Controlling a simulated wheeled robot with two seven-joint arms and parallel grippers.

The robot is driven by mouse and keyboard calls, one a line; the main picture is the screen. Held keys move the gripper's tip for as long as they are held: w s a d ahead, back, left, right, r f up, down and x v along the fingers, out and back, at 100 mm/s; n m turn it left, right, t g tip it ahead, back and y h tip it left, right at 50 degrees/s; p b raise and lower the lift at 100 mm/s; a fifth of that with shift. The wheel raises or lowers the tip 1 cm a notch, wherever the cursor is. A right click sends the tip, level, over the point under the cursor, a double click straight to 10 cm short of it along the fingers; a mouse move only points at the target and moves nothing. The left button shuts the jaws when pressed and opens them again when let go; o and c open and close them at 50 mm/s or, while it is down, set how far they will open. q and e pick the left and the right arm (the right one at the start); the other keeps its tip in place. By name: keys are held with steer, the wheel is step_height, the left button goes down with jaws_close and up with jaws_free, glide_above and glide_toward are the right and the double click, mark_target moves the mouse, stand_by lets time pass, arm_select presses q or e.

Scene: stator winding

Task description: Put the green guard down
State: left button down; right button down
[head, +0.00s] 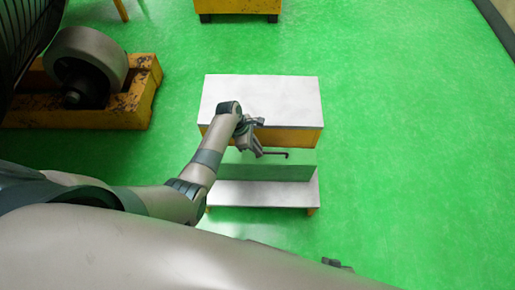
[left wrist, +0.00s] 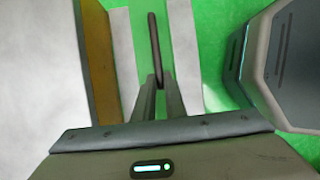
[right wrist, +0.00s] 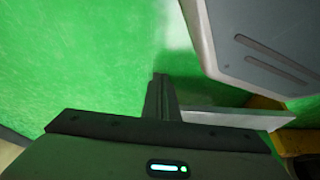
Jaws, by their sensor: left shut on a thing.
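The green guard (head: 262,169) is a flat green panel with a dark bar handle (head: 274,154) on top. It stands upright in front of the white-topped bench and over the low white step. My left gripper (head: 257,151) is shut on the handle; in the left wrist view the handle (left wrist: 154,45) runs between the fingertips (left wrist: 156,85), with the green panel (left wrist: 143,40) below. Whether the guard's bottom edge touches the step is hidden. My right gripper (right wrist: 161,90) looks shut, with nothing visible between its fingers.
The bench (head: 263,97) has a white top and yellow front. The low white step (head: 262,194) is in front of it; its edge also shows in the right wrist view (right wrist: 235,117). A yellow stand (head: 128,110) with a grey wheel is at left. The green floor at right is clear.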

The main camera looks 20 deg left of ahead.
arm_select(q)
steer(key=c, duration=1.8)
jaws_free()
arm_select(e)
steer(key=shift+s, duration=0.1)
